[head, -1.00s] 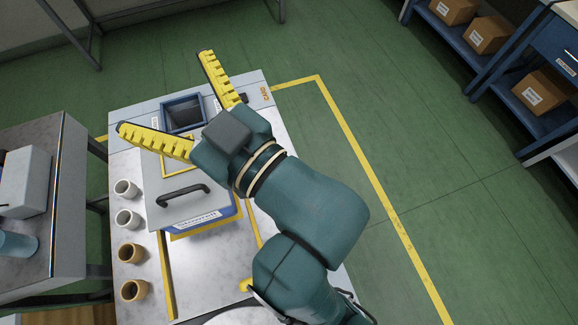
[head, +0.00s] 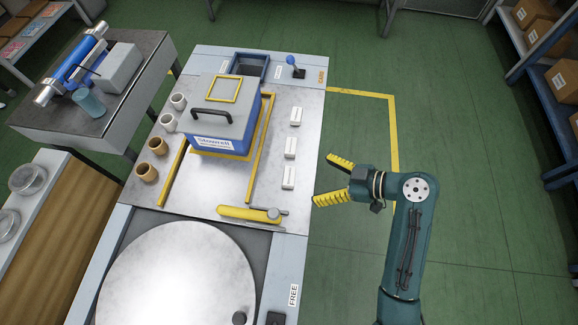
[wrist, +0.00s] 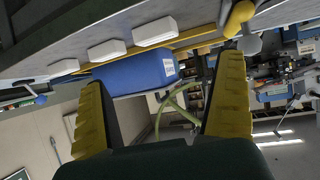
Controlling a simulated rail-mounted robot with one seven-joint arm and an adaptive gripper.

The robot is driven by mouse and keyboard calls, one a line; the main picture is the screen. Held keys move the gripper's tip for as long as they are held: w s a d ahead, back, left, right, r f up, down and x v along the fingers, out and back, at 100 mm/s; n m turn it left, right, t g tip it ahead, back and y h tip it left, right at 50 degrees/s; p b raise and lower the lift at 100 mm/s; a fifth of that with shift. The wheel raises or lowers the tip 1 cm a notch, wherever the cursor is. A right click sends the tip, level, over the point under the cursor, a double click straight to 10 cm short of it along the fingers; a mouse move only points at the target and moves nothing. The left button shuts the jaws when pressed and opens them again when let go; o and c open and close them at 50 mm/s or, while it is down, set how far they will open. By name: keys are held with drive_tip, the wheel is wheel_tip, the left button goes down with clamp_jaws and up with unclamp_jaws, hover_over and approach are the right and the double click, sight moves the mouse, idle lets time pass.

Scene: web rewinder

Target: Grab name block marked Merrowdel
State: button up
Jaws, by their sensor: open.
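Three small white blocks stand in a row along the right side of the bench top: a far one (head: 295,116), a middle one (head: 290,148) and a near one (head: 288,178). Their markings are too small to read, so I cannot tell which is Merrowdel. In the wrist view the near block (wrist: 155,31), middle block (wrist: 106,50) and far block (wrist: 63,67) show along the top. My gripper (head: 324,180) is open and empty, right of the bench edge, apart from the blocks and pointing towards them. Its yellow fingers frame the wrist view (wrist: 162,85).
A blue box with grey lid and black handle (head: 212,115) stands left of the blocks. A yellow lever (head: 250,214) lies in front of them. A blue-knobbed lever (head: 294,66) stands behind. Cups (head: 157,146) line the left side. Green floor on the right is clear.

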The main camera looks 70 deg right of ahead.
sight(291, 176)
drive_tip(key=b+x, duration=0.1)
drive_tip(key=x, duration=0.5)
drive_tip(key=shift+w+f, duration=0.1)
drive_tip(key=b+x, duration=0.1)
drive_tip(key=x, duration=0.4)
drive_tip(key=shift+d+f+b, duration=0.15)
drive_tip(key=shift+f+b, duration=0.15)
drive_tip(key=shift+b, duration=0.05)
drive_tip(key=shift+s, duration=0.2)
drive_tip(key=c, duration=1.1)
